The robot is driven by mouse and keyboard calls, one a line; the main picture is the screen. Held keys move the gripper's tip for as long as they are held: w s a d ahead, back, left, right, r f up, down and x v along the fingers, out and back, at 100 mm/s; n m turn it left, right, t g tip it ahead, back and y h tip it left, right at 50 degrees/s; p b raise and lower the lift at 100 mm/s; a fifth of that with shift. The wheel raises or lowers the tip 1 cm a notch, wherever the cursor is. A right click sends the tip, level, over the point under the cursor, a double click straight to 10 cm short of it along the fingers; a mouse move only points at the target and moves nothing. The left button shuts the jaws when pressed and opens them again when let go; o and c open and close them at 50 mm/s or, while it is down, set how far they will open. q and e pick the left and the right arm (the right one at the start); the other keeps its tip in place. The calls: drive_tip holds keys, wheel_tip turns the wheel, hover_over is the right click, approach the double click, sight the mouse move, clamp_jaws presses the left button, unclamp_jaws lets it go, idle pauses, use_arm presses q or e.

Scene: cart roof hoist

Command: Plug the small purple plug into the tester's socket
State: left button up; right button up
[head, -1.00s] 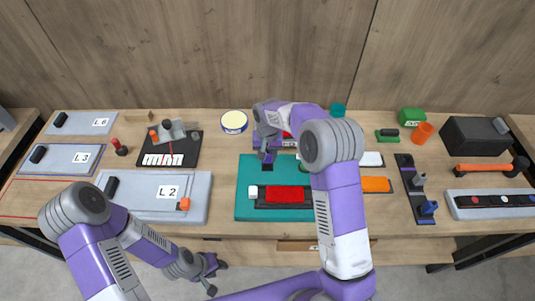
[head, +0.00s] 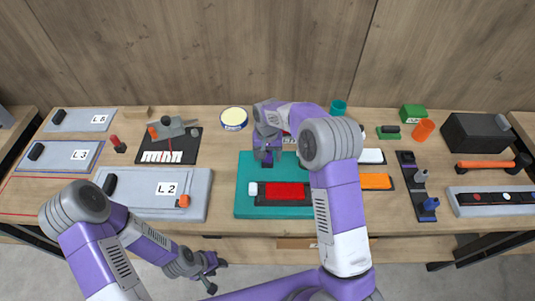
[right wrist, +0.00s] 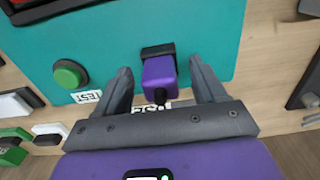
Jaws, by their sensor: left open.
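The small purple plug (right wrist: 159,72) shows in the right wrist view with its end at a black socket (right wrist: 157,51) on the teal tester (right wrist: 195,25). I cannot tell how deep it sits. My right gripper (right wrist: 163,85) is open, with one finger on each side of the plug and a gap to both. In the head view the right gripper (head: 267,158) is over the upper part of the tester (head: 244,205) and hides the plug. My left gripper (head: 207,274) is open and empty in front of the table's front edge.
A green button (right wrist: 69,74) marked TEST is on the tester, left of the plug. A red panel (head: 284,193) lies on the tester's lower part. A grey L2 tray (head: 145,205) stands to the left. An orange block (head: 376,181) and a dark rack (head: 413,190) stand to the right.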

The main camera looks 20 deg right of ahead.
sight(268, 152)
wheel_tip(268, 152, up, 8)
drive_tip(key=shift+f, duration=0.15)
idle(0.5)
idle(0.3)
